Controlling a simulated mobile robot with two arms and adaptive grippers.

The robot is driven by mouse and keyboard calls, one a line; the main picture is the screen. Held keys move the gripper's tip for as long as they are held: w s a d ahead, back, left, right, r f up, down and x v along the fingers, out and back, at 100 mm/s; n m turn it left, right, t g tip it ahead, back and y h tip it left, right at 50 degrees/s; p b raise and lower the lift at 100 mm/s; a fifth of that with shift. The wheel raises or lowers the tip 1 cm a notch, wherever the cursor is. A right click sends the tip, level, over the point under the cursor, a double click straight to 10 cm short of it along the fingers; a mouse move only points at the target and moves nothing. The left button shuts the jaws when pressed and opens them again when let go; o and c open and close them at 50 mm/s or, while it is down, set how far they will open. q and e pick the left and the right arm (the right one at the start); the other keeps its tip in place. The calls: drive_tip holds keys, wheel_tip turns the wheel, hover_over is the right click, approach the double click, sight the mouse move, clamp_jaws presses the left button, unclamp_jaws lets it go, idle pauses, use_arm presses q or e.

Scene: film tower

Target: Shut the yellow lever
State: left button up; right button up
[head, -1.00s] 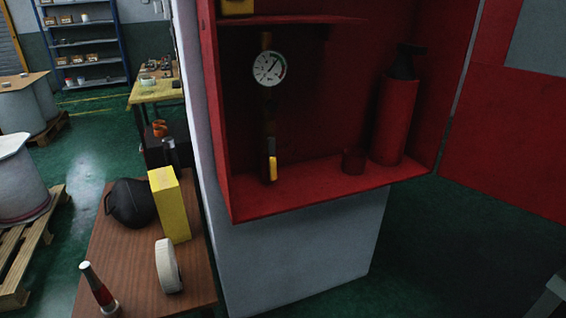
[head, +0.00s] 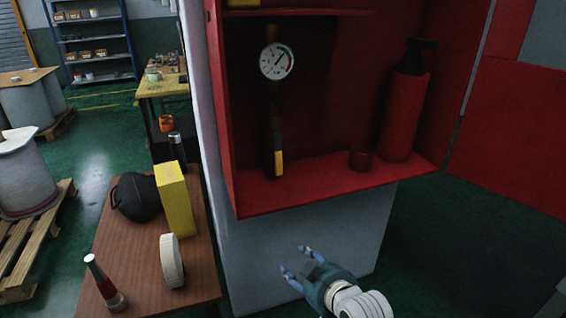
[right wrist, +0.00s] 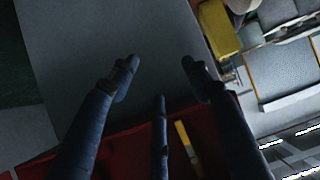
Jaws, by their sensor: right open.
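The yellow lever (head: 279,163) hangs at the lower end of a dark vertical pipe inside the open red cabinet, below a round white gauge (head: 277,61). It points straight down along the pipe. In the right wrist view the lever (right wrist: 187,140) shows as a yellow strip beside the fingers. My right gripper (head: 296,260) is open and empty. It is below and in front of the cabinet, a little right of the lever and apart from it. In the right wrist view its fingers (right wrist: 158,78) are spread. My left gripper is not in view.
The cabinet door (head: 510,135) is open at right. A brown table (head: 140,265) at left holds a yellow box (head: 174,200), a white roll (head: 172,261) and other items.

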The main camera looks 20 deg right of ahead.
sight(281, 159)
drive_tip(key=w+d+r+m+t, duration=0.1)
drive_tip(key=w+d+r+t, duration=0.15)
drive_tip(key=w+r, duration=0.5)
drive_tip(key=w+d+r+t, duration=0.1)
drive_tip(key=w+r+t, duration=0.35)
drive_tip(key=r, duration=0.55)
drive_tip(key=shift+g+h, duration=0.3)
drive_tip(key=shift+g, duration=0.2)
drive_tip(key=w, duration=1)
drive_tip(key=shift+a+f+p, duration=0.3)
drive_tip(key=shift+a+p, duration=0.05)
drive_tip(key=shift+p, duration=0.05)
drive_tip(key=shift+w, duration=0.6)
clamp_jaws()
